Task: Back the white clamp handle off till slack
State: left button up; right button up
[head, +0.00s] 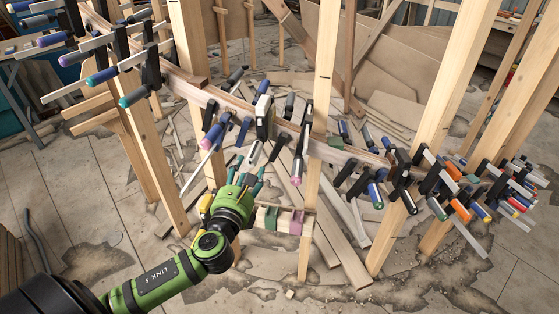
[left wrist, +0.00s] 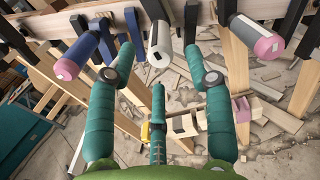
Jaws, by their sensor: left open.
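The white clamp handle (head: 254,153) hangs from a dark clamp on the curved wooden stringer (head: 335,155). In the left wrist view the white handle (left wrist: 160,45) points toward my palm, between the upper two fingers. My left gripper (head: 249,172) is below the handle, its green fingers spread open. In the left wrist view the gripper (left wrist: 159,68) has a finger on each side of the handle and a third below. A gap shows between the fingers and the handle, and nothing is held. My right gripper is not in view.
A blue handle with a pink end (left wrist: 75,57) hangs close on the left, and a pink-ended handle (left wrist: 264,39) on the right. Upright posts (head: 320,100) support the stringer. A small wooden piece with green and pink parts (head: 298,222) is near the hand. Wood scraps litter the floor.

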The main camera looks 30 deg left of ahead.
aim_at(253, 152)
pick_arm(q)
jog(key=p+x, duration=0.1)
jog(key=x, duration=0.5)
jog(key=shift+w+a, duration=0.15)
jog(key=shift+a, duration=0.05)
jog(key=shift+w+a+p, duration=0.1)
jog(key=shift+w+p, duration=0.2)
jog(key=shift+w, duration=0.05)
jog(key=shift+w+f, duration=0.1)
jog(key=shift+w, duration=0.15)
grip_shut()
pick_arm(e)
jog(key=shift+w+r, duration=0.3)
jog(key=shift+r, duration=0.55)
